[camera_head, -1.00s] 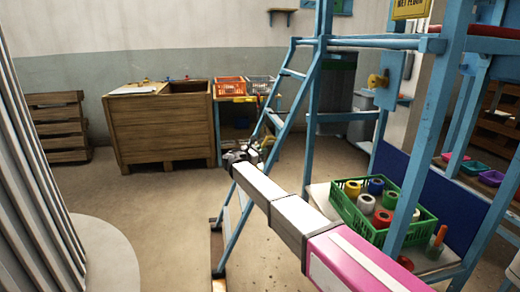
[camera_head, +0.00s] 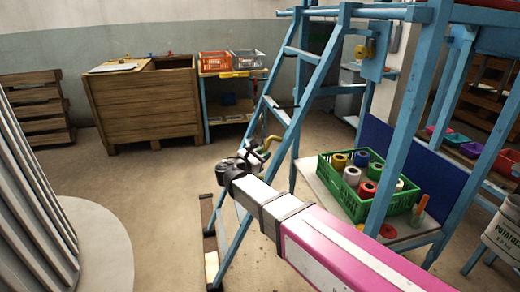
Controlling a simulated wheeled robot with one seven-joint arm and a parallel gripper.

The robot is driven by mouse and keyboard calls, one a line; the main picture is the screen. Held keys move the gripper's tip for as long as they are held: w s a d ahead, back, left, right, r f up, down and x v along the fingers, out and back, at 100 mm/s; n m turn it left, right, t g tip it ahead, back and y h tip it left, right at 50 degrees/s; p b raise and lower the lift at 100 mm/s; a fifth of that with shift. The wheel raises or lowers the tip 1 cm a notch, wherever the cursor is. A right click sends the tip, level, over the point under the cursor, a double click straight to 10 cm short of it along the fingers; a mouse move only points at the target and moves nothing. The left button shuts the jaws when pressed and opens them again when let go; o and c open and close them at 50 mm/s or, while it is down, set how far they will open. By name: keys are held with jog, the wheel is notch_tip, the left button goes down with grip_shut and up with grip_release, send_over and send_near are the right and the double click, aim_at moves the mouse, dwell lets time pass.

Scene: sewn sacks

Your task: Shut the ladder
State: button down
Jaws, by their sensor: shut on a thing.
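The blue ladder (camera_head: 306,107) stands tilted in the middle of the head view, its top near the blue frame and its feet on the floor at lower left. My gripper (camera_head: 262,153) is at the ladder's lower half, beside its rails, and appears shut on the ladder. The fingertips are small, and dark parts of the gripper partly hide the contact.
A green crate (camera_head: 345,207) of several coloured spools sits on a low shelf of the blue frame (camera_head: 404,120). A wooden chest (camera_head: 147,107) and pallets (camera_head: 38,108) stand behind. A ribbed column (camera_head: 35,205) is at left. Floor between is clear.

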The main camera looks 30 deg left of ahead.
jog(key=shift+s+d, duration=0.25)
jog(key=shift+d, duration=0.05)
jog(key=shift+f, duration=0.1)
jog(key=c, duration=1.1)
grip_release()
jog(key=shift+s, duration=0.1)
jog(key=shift+o, duration=0.2)
